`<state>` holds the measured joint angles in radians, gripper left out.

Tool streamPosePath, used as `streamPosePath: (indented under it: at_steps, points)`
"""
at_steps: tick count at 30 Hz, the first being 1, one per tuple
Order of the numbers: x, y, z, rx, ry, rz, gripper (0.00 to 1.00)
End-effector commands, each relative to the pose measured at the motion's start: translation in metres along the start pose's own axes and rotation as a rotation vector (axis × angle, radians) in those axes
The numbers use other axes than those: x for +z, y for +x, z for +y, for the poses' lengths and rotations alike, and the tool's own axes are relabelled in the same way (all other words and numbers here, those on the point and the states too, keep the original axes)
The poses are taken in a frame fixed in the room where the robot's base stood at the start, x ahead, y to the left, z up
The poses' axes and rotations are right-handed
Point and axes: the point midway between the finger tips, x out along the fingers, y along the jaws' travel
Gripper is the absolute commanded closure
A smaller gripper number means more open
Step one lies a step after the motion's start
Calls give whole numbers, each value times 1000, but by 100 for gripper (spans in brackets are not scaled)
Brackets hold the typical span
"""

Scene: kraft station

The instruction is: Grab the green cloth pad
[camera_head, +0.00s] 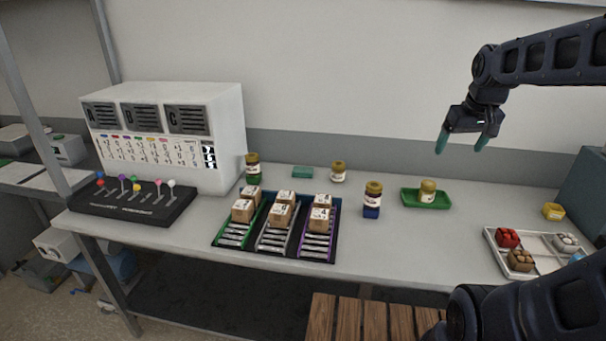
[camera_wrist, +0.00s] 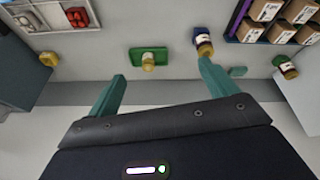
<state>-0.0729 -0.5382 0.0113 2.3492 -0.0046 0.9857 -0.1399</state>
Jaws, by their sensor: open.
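The green cloth pad (camera_head: 302,172) is a small flat teal-green block lying on the table near the wall, between two gold-lidded jars. It also shows in the wrist view (camera_wrist: 238,71), small, just right of one fingertip. My gripper (camera_head: 465,147) hangs high above the right part of the table, well to the right of the pad. Its two green fingers are spread and nothing is between them. In the wrist view the open gripper (camera_wrist: 160,82) shows with the fingers apart.
Jars (camera_head: 253,167), (camera_head: 338,171) and (camera_head: 372,199) stand around the pad. A green tray (camera_head: 411,197) holds another jar. Boxes sit on a sloped rack (camera_head: 257,243) in front. A white machine (camera_head: 233,120) stands left. A divided tray (camera_head: 492,238) lies right.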

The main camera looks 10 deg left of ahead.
Motion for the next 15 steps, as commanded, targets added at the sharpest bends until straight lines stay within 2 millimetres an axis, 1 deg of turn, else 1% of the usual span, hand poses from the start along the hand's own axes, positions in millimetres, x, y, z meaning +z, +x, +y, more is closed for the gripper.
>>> streamPosePath:
  at_steps: [1,3,8,15]
  points:
    - [-17,1,-3,-5,-32,-10,15]
    - [-39,3,-6,-12,-79,-21,15]
    - [-88,9,-17,-28,-187,-44,15]
    - [-159,30,-41,-53,-349,-78,15]
